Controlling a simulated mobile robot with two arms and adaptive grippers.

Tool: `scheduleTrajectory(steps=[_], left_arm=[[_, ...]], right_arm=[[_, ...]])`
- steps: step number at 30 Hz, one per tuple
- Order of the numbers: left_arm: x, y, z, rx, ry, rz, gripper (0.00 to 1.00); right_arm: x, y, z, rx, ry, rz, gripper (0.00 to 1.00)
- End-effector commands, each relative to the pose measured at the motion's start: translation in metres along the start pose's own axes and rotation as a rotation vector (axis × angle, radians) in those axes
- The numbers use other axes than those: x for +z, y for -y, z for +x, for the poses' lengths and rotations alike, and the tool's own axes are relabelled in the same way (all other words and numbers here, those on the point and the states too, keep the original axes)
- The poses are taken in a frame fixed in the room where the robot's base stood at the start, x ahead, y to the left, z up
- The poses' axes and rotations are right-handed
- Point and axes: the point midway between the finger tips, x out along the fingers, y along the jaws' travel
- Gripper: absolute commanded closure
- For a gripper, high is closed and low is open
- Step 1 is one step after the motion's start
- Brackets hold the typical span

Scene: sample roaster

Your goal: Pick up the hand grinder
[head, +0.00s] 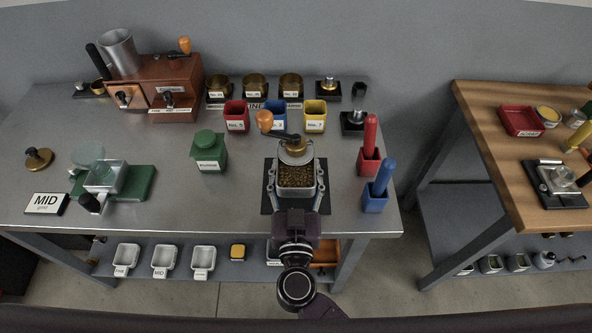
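The hand grinder (296,176) stands upright on a black mat (268,201) at the front middle of the grey table. It has a brass top, a dark crank with an orange-brown knob (264,121), and a body with brown beans showing. My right gripper (298,181) reaches in from the front, its fingers spread wide on either side of the grinder's body. I cannot tell whether the fingers press on it or stand just clear. The gripper's palm and wrist hide the area in front of the grinder. My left gripper is not in view.
A green canister (209,152) stands left of the grinder. Red (370,161) and blue (376,196) holders with handled tools stand close on the right. Red, blue and yellow cups stand behind. The table is clear between the green canister and the black mat.

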Motion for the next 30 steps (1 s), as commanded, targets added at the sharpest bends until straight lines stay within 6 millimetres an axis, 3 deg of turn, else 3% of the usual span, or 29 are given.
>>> scheduleTrajectory(steps=[8, 21, 30], left_arm=[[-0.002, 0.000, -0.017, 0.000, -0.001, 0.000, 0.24], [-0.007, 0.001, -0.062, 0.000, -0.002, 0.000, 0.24], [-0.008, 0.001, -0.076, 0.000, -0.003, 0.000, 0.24]], right_arm=[[-0.045, 0.000, 0.001, 0.002, -0.009, 0.007, 0.77], [-0.156, 0.000, 0.000, 0.000, -0.011, 0.006, 0.77], [-0.194, 0.000, 0.000, -0.001, -0.010, 0.003, 0.77]])
